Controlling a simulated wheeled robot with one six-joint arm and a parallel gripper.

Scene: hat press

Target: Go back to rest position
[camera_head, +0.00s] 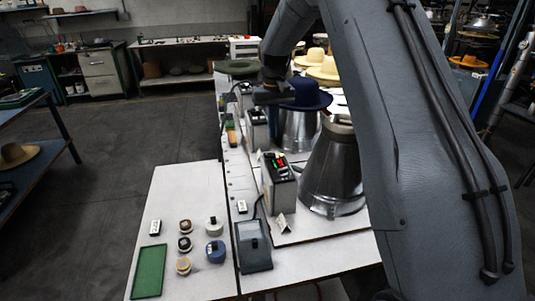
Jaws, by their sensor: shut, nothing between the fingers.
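My arm crosses the right side of the head view and bends back down to the left. My gripper (270,97) is small and dark at the far end of the arm, beside the left brim of a dark blue hat (306,93). It is shut and empty; whether it touches the brim cannot be told. The blue hat sits on a metal hat form (299,132) on the white workbench. A nearer metal cone (332,178) has no hat on it and is partly hidden by my arm.
A control box (278,181) with red and green lights stands beside the nearer cone. A grey pedal-like device (253,245), several small round pots and a green tray (149,271) lie in front. Pale hats (322,70) stand behind. Open floor (120,130) lies to the left.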

